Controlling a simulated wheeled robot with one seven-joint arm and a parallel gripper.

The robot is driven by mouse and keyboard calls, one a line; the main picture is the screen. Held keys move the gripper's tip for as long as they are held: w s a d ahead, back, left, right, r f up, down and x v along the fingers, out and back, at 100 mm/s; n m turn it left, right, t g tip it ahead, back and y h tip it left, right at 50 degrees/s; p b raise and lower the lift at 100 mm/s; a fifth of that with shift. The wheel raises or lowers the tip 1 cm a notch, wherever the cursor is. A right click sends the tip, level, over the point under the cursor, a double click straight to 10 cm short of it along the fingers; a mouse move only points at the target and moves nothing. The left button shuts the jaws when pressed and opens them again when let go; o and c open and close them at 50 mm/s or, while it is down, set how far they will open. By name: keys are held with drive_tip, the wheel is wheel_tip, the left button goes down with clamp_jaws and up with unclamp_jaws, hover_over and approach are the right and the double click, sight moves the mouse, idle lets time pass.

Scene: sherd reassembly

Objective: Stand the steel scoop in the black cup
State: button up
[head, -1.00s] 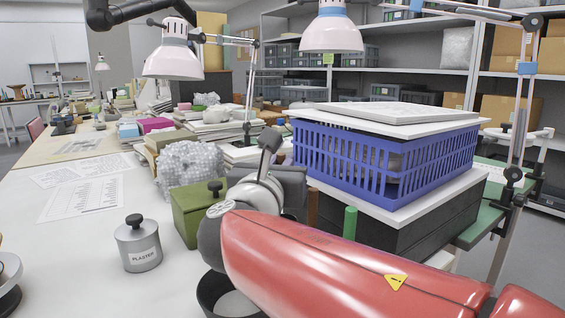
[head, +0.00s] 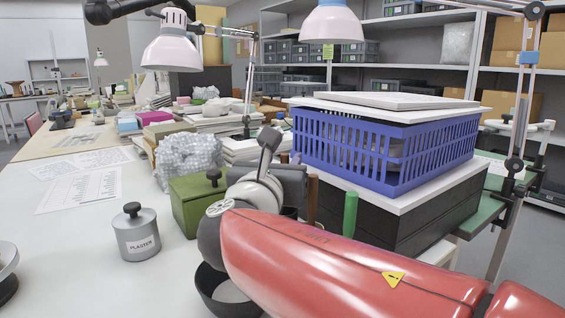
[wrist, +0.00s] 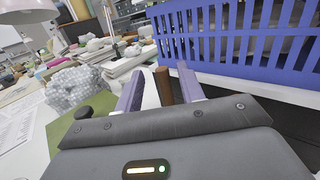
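My gripper (wrist: 160,92) shows in the wrist view with its two purple fingers apart. A white strip and a brown upright piece (wrist: 163,84) show in the gap, seemingly beyond the fingers; I see nothing clearly held. In the head view my red arm covers much of the front, and the fingertips cannot be made out. A round black open vessel (head: 207,296) stands on the white table, partly behind my arm; I cannot tell whether it is the black cup. A small dark shape also shows beside the brown post. I cannot make out the steel scoop in either view.
A blue crate (head: 385,155) on black boxes and a green post (head: 350,214) stand to the right. The table's left front is fairly clear.

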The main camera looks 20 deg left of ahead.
drive_tip(key=shift+s, duration=0.1)
drive_tip(key=s, duration=0.7)
drive_tip(key=shift+s+f, duration=0.3)
drive_tip(key=shift+s, duration=0.05)
